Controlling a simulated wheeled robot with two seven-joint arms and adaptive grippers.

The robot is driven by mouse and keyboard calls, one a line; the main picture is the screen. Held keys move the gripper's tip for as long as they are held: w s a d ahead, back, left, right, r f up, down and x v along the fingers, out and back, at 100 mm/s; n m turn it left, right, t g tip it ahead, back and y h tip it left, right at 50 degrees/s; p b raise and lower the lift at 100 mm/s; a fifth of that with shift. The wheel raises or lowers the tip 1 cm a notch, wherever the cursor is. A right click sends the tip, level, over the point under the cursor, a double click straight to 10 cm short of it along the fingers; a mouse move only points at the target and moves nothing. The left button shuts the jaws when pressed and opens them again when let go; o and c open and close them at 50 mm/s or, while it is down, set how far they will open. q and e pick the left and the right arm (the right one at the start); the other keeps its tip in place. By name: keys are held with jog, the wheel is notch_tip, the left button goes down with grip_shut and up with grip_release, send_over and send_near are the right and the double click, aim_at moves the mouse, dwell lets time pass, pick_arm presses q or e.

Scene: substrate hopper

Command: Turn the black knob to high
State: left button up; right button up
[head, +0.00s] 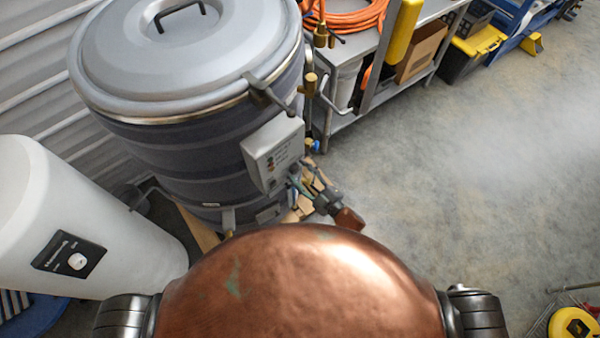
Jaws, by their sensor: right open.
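A light grey control box (272,152) is fixed to the side of a large dark grey lidded drum (185,150). Small dark and coloured marks or controls show on its face, too small to tell which one is the black knob. My right gripper (303,182) is open beside the lower right edge of the box, partly overlapped by its own wrist. I cannot tell whether it touches anything. My left gripper is not in view.
A white tank (85,215) with a black panel and white knob (77,261) stands at left. Brass valves (310,84) and pipes stick out from the drum's right side. A metal shelf (345,112) with orange hose (345,18) stands behind. The floor at right is mostly clear.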

jog(key=shift+s, duration=0.1)
jog(key=v, duration=1.2)
jog(key=shift+f, duration=0.1)
jog(key=s+d+f+m+g+h+b, duration=0.1)
jog(key=s+d+f+m+h, duration=0.15)
jog(key=d+f, duration=0.6)
jog(key=s+d+f+m+g+h+b, duration=0.1)
jog(key=s+d+f+m+g+h, duration=0.2)
jog(key=f, duration=1.1)
jog(key=s+d+f+m+h, duration=0.2)
jog(key=d+f+m+h, duration=0.15)
jog(key=d+f, duration=0.6)
jog(key=s+d+f+m+g+h+b, duration=0.1)
jog(key=s+d+f+m+g+h, duration=0.2)
jog(key=s+f, duration=1.05)
jog(key=s+f+m+g, duration=0.1)
jog(key=s+f, duration=0.3)
jog(key=s, duration=0.5)
jog(key=s+d+f+m+g+b, duration=0.1)
jog(key=s+f+m+g, duration=0.1)
jog(key=s, duration=0.7)
jog(key=shift+s+d+f+g, duration=0.3)
jog(key=shift+f+g, duration=0.6)
jog(key=shift+g, duration=0.3)
